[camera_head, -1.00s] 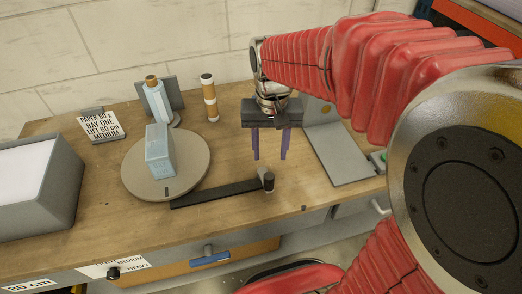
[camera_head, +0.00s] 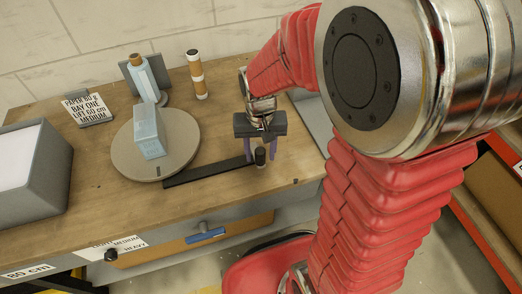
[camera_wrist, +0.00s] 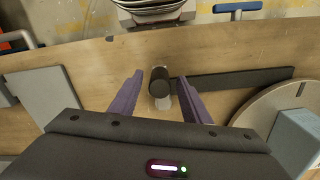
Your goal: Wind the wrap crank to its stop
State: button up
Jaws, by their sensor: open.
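The wrap crank is a dark flat bar (camera_head: 205,173) on the bench, running from the round turntable (camera_head: 125,162) to an upright black knob (camera_head: 260,157) at its right end. A pale blue block (camera_head: 147,130) stands on the turntable. My gripper (camera_head: 260,154) is open, its purple fingers either side of the knob. In the wrist view the knob (camera_wrist: 160,80) stands between the spread fingertips of my gripper (camera_wrist: 161,78), with a visible gap on both sides. The crank bar (camera_wrist: 235,80) leads right to the turntable (camera_wrist: 250,108).
A bottle (camera_head: 146,80), a banded cylinder (camera_head: 197,75) and a sign (camera_head: 87,108) stand behind the turntable. A grey bin (camera_head: 35,190) is at left. A grey plate (camera_wrist: 45,90) lies beside my gripper. The bench front edge is close to the knob.

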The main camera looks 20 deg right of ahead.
jog(key=shift+c, duration=0.6)
grip_shut()
jog(key=shift+d, duration=0.15)
